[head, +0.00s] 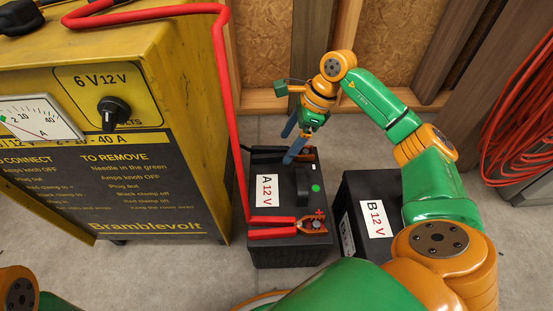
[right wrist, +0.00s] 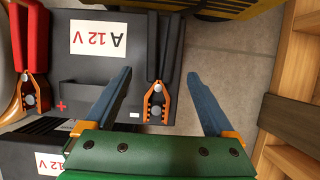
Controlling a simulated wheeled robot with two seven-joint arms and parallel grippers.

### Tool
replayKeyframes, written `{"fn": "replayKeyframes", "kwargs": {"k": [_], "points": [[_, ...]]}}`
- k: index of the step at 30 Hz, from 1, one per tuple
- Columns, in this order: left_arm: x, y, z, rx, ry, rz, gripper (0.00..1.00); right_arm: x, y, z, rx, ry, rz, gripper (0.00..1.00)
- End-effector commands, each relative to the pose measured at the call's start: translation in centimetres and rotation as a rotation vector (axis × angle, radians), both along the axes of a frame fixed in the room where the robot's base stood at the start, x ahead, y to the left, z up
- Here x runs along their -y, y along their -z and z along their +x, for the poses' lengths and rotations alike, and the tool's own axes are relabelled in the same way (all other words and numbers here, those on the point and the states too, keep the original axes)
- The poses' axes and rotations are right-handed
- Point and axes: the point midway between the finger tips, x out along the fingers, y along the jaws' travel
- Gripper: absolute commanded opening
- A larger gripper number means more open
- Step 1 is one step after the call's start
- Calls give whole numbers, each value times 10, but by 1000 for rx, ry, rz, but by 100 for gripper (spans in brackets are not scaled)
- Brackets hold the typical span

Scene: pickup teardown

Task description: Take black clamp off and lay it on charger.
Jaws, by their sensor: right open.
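The black clamp (right wrist: 157,60) is on a terminal of battery A (head: 281,185), at its back edge in the head view. Its black handles and orange jaws show clearly in the right wrist view; in the head view my gripper partly hides it. My right gripper (head: 291,146) is open above the battery's back edge. In the right wrist view its blue fingers (right wrist: 160,76) stand apart on either side of the clamp, with gaps on both sides. The yellow charger (head: 40,45) stands at the left. My left gripper is out of view.
A red clamp (head: 286,228) sits on battery A's front terminal, its red cable (head: 233,110) rising to the charger top. Battery B (head: 368,212) stands to the right, under my right arm. Black and red items lie along the charger's back; its nearer top looks clear.

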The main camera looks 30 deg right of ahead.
Motion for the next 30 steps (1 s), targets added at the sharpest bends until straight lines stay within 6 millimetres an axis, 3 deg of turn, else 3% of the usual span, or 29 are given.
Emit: {"fn": "replayKeyframes", "kwargs": {"k": [1,3,10,11,20,28,30], "points": [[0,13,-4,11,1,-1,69,-3,17,2,1,-1,2,89],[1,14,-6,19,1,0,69,-6,22,4,0,0,2,89],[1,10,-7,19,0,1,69,-7,19,4,0,1,3,89],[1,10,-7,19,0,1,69,-7,19,4,0,1,3,83],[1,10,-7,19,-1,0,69,-7,19,4,0,1,3,2],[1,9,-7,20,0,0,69,-7,18,4,0,1,3,0],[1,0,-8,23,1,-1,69,-7,8,4,1,2,3,0]]}}
